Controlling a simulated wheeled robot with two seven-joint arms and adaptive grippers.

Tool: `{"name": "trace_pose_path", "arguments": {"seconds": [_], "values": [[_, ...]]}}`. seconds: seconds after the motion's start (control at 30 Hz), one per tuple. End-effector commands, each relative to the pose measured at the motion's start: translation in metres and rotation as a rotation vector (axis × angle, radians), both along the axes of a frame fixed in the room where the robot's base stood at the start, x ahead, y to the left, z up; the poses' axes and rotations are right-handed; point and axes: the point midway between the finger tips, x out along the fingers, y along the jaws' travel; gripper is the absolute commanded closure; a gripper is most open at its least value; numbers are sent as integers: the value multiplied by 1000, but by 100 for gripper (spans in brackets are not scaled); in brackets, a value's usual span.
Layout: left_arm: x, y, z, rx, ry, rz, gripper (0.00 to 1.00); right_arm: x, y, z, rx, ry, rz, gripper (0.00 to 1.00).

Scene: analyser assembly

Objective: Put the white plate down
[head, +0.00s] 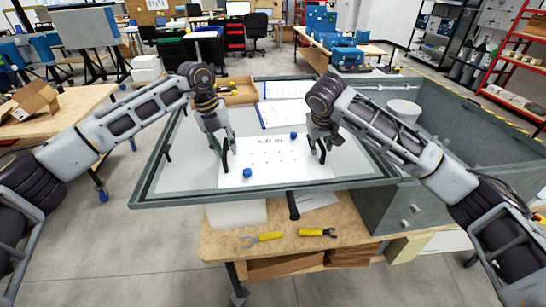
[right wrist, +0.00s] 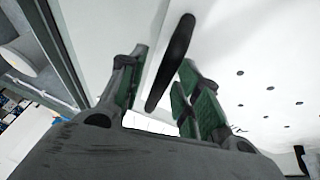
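The white plate (head: 272,158) has printed lettering and small holes. It lies flat over the grey-framed glass panel (head: 185,175); whether it touches the glass is unclear. It also shows in the right wrist view (right wrist: 270,75). My left gripper (head: 223,149) is at the plate's left edge with its fingers pointing down; its grip is too small to make out. My right gripper (head: 318,150) is at the plate's right edge. In the right wrist view its green-padded fingers are apart, with a black handle (right wrist: 170,62) between them and gaps visible on both sides.
Blue knobs (head: 247,173) stand on the plate's near left and far right (head: 294,135). Printed sheets (head: 283,114) and a wooden tray (head: 240,91) lie behind. Yellow-handled tools (head: 317,232) lie on the wooden bench below. A grey housing (head: 455,125) stands at right.

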Motion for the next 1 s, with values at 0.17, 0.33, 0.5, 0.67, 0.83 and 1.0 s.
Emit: {"name": "trace_pose_path", "arguments": {"seconds": [0.17,0.33,0.5,0.67,0.83,1.0], "values": [[0,0,4,-1,-1,0,67,0,0,0,1,0,1,66],[0,3,17,-1,-2,0,67,0,1,0,1,0,1,66],[0,7,38,-1,-2,0,67,0,1,0,1,0,1,66],[0,12,62,-1,-2,0,67,0,1,0,1,0,1,66],[-1,17,86,0,-1,0,67,0,1,0,1,0,1,66],[-1,21,106,0,-1,1,67,0,0,0,1,0,1,66]]}}
